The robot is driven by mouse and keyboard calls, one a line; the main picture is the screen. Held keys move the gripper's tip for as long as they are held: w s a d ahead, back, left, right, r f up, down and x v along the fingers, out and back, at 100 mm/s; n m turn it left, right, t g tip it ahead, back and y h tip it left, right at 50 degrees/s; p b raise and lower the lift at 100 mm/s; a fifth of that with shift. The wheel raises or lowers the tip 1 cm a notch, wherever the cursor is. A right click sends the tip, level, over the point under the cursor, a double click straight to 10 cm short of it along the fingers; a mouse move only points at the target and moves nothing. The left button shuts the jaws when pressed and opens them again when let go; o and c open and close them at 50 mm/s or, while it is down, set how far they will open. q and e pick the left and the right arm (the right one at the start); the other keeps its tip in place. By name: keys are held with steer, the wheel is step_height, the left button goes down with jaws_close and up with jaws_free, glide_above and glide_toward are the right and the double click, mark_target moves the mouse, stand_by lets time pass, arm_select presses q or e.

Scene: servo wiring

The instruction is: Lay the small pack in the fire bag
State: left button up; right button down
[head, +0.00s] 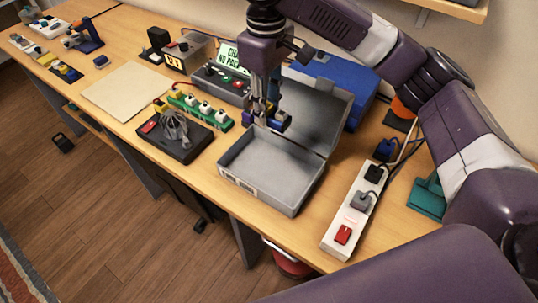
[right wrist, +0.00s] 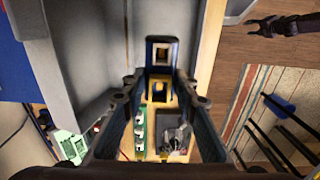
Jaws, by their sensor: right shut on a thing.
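The fire bag (head: 262,181) is a grey open case on the desk, its lid raised at the back. Its floor looks empty. My right gripper (head: 268,115) points down over the back left part of the case, shut on the small pack (head: 280,121), a dark blue block. In the right wrist view the pack (right wrist: 162,52) sits between the fingertips with blue, yellow and pale parts showing. It is held above the case floor.
Left of the case are a green strip (head: 205,111) and a black device with a grey cable (head: 172,138). A blue case (head: 338,82) stands behind the lid. A white power strip (head: 352,212) lies to the right. A bare pale board (head: 125,90) lies further left.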

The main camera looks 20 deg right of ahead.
step_height(320, 180, down, 8)
steer(key=s+p, duration=0.1)
steer(key=s, duration=0.1)
glide_above(267, 170)
step_height(267, 170, down, 4)
step_height(267, 170, down, 3)
steer(key=shift+s+r+p, duration=0.1)
steer(key=shift+r+p, duration=0.05)
steer(key=shift+p, duration=0.3)
step_height(267, 170, down, 4)
steer(key=shift+d+r+p, duration=0.1)
steer(key=shift+r+p, duration=0.15)
steer(key=shift+p, duration=0.05)
steer(key=shift+f, duration=0.15)
arm_select(q)
steer(key=shift+g, duration=0.3)
steer(key=s, duration=0.1)
steer(key=s+r, duration=0.1)
steer(key=s, duration=0.1)
steer(key=s+a+r, duration=0.1)
steer(key=s, duration=0.1)
steer(key=shift+s, duration=0.1)
arm_select(e)
steer(key=shift+f, duration=0.1)
steer(key=c, duration=1.5)
jaws_free()
steer(key=shift+c, duration=0.2)
arm_select(q)
steer(key=shift+w, duration=0.3)
